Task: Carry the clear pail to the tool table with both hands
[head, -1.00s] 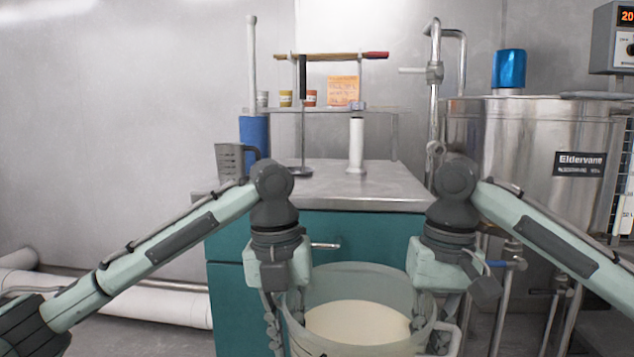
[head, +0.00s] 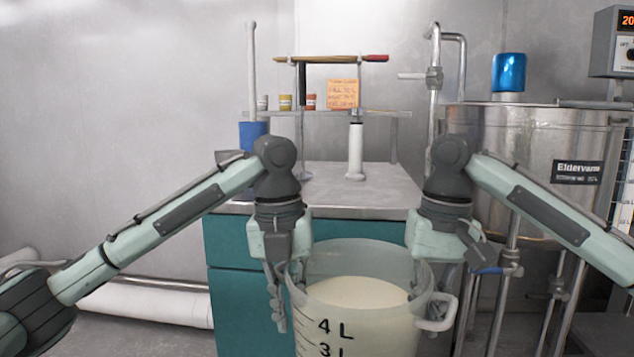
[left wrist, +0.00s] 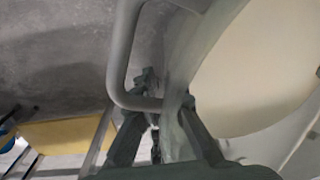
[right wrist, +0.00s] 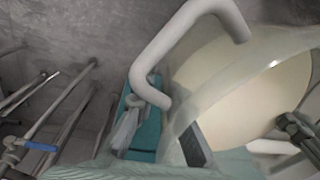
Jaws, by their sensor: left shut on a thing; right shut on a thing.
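The clear pail (head: 390,328) holds a pale cream content and shows dark litre marks on its front. It hangs upright in front of the tool table (head: 330,193), which has a steel top and teal front. My left gripper (head: 285,298) is shut on the pail's left side; the left wrist view shows its fingers (left wrist: 162,125) at the pail wall beside a grey handle. My right gripper (head: 425,275) is shut on the right side; in the right wrist view its fingers (right wrist: 160,135) straddle the rim beside the other handle (right wrist: 165,50).
A rack (head: 345,112) with small cups and an orange note (head: 343,94) stands at the back of the table. A white cylinder (head: 355,150) stands on the top. A large steel tank (head: 540,150) and pipes stand right. White pipes lie left on the floor.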

